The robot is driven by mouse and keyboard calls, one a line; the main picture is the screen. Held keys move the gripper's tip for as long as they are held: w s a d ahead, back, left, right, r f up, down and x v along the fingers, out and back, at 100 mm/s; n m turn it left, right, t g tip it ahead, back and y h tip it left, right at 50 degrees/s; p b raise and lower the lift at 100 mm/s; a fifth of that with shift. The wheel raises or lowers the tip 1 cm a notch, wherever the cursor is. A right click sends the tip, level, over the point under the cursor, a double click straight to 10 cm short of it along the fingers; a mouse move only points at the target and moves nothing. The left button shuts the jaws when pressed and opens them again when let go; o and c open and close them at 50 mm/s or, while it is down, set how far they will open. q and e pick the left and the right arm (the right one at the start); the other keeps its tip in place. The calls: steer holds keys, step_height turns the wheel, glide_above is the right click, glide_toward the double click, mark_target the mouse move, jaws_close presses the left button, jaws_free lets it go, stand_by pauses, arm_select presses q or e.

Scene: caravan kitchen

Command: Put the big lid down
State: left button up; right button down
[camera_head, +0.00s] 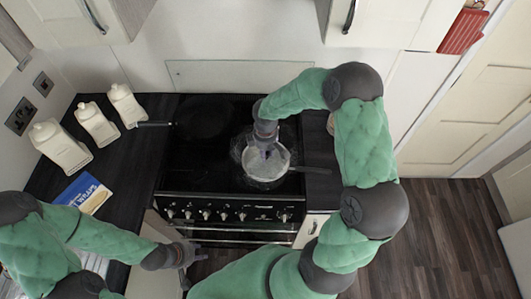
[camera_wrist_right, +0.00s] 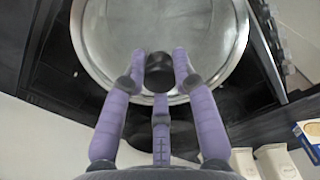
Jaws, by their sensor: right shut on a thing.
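The big lid (camera_head: 279,160) is a round, pale, see-through disc with a metal rim. It is over the right side of the black hob, and it fills the top of the right wrist view (camera_wrist_right: 110,40). My right gripper (camera_head: 267,150) reaches down onto its middle. In the right wrist view its purple fingers (camera_wrist_right: 160,75) are shut around the lid's dark knob (camera_wrist_right: 160,72). I cannot tell whether the lid touches what is below. My left gripper (camera_head: 188,256) hangs in front of the cooker, away from the lid; its fingers are too small to read.
A dark pan handle (camera_head: 312,169) points right from under the lid. Another handle (camera_head: 155,124) lies at the hob's left edge.

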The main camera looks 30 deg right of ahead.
steer(key=shift+w+f, duration=0.1)
steer(key=shift+f, duration=0.25)
steer(key=shift+f, duration=0.3)
steer(key=c, duration=1)
jaws_free()
steer(key=shift+r, duration=0.1)
steer(key=shift+r, duration=0.55)
step_height(320, 180, up, 11)
steer(key=shift+r, duration=0.15)
